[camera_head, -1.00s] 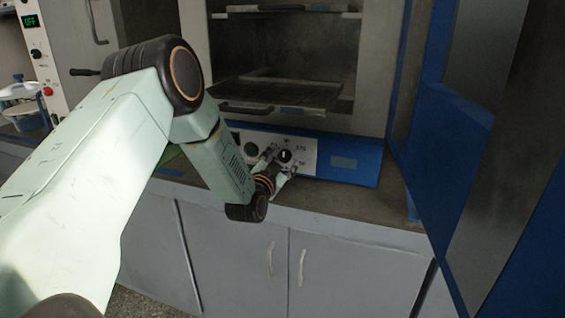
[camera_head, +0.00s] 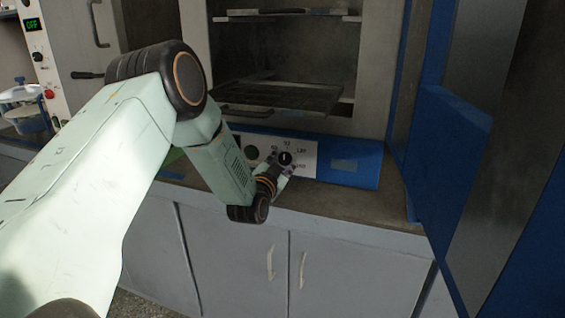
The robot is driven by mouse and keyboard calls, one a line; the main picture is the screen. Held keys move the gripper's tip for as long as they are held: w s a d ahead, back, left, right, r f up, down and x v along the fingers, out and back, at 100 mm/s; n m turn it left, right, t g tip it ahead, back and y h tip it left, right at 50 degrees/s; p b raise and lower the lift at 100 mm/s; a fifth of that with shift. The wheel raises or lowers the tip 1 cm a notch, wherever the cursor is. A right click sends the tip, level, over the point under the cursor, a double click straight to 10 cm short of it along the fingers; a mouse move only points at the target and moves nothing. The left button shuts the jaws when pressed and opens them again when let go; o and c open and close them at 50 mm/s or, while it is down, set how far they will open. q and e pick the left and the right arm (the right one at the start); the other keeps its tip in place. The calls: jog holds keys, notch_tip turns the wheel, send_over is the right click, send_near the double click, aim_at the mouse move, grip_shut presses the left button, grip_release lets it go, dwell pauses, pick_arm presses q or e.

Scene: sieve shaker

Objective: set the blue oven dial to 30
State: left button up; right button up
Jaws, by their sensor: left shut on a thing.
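The blue oven (camera_head: 362,166) stands on the counter, with its chamber open and racks (camera_head: 275,97) inside. Its black round dial (camera_head: 285,158) sits on a white panel (camera_head: 307,161) with small printed marks around it, too small to read surely. My left gripper (camera_head: 282,163) is at the panel and shut on the dial. Its fingers cover part of the dial's lower edge and the marks there. My right gripper is not in view.
A blue door (camera_head: 447,160) stands open to the right of the oven. A grey counter (camera_head: 350,208) edge runs in front, over cabinets with handles (camera_head: 302,268). At the far left are a panel with a green display (camera_head: 33,24) and a pale-blue device (camera_head: 22,105).

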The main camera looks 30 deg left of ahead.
pick_arm(q)
jog(key=shift+w+r+n, duration=0.1)
jog(key=shift+n, duration=0.3)
jog(key=n, duration=0.4)
jog(key=shift+n, duration=0.4)
jog(key=n+b, duration=0.1)
jog(key=n, duration=0.5)
jog(key=shift+b, duration=0.35)
jog(key=n+b, duration=0.2)
jog(key=n, duration=0.4)
jog(key=shift+r+n, duration=0.1)
jog(key=shift+n, duration=0.3)
jog(key=n+b, duration=0.2)
jog(key=n, duration=0.3)
jog(key=shift+r+b, duration=0.15)
jog(key=shift+b, duration=0.25)
jog(key=shift+n, duration=0.4)
jog(key=o, duration=0.7)
jog(key=shift+w, duration=0.1)
jog(key=o, duration=0.4)
jog(key=shift+d+f, duration=0.1)
jog(key=shift+f, duration=0.1)
jog(key=shift+o, duration=0.2)
